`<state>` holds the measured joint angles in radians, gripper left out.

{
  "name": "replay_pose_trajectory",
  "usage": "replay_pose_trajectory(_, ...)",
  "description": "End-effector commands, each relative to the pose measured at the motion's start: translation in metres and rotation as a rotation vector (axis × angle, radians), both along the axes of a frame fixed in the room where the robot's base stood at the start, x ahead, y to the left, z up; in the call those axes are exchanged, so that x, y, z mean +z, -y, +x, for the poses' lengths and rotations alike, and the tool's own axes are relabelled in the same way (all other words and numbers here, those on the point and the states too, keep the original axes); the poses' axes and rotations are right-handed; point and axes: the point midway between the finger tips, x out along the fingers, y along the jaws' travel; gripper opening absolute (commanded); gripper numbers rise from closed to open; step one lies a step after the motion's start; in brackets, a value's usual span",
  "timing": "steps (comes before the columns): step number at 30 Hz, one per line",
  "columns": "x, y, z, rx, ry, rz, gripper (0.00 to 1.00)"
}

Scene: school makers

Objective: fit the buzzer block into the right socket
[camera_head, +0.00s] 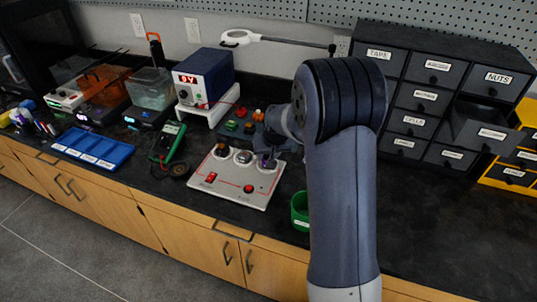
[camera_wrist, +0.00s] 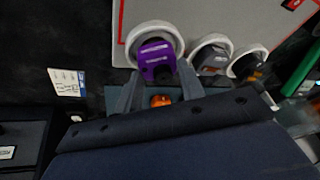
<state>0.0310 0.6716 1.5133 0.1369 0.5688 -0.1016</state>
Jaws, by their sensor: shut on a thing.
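The panel (camera_head: 236,188) on the bench is pale grey with three round white-rimmed sockets. The right socket (camera_head: 265,169) is at my gripper; it also shows in the wrist view (camera_wrist: 136,38). The purple block (camera_wrist: 157,58), seemingly the buzzer block, is between my gripper's fingertips (camera_wrist: 160,78), which are shut on it. The block appears within the right socket's ring; I cannot tell whether it is fully seated. In the head view the purple block (camera_head: 265,162) is partly hidden by my gripper. The middle socket (camera_head: 243,157) and left socket (camera_head: 222,150) hold other blocks.
Behind the panel is a dark tray with coloured blocks, including an orange one (camera_wrist: 160,101). A green cup (camera_head: 300,212) stands right of the panel, a green multimeter (camera_head: 168,141) left of it. Drawer cabinets (camera_head: 441,100) stand at the back right; the bench front right is clear.

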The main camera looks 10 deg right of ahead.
Motion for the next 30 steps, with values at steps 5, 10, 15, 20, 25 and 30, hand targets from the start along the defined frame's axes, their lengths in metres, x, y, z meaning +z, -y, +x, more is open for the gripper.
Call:
replay_pose_trajectory(5,0.000,0.000,0.000,0.000,0.001,0.000,0.15)
replay_pose_trajectory(10,-0.002,0.000,0.000,0.000,0.001,0.000,0.15)
replay_pose_trajectory(15,-0.006,0.000,0.000,0.000,0.001,0.000,0.15)
replay_pose_trajectory(20,-0.009,0.000,0.000,0.000,0.001,0.000,0.15)
replay_pose_trajectory(25,-0.012,0.000,0.000,0.000,0.001,0.000,0.15)
replay_pose_trajectory(30,-0.011,0.000,0.000,0.000,0.001,0.000,0.46)
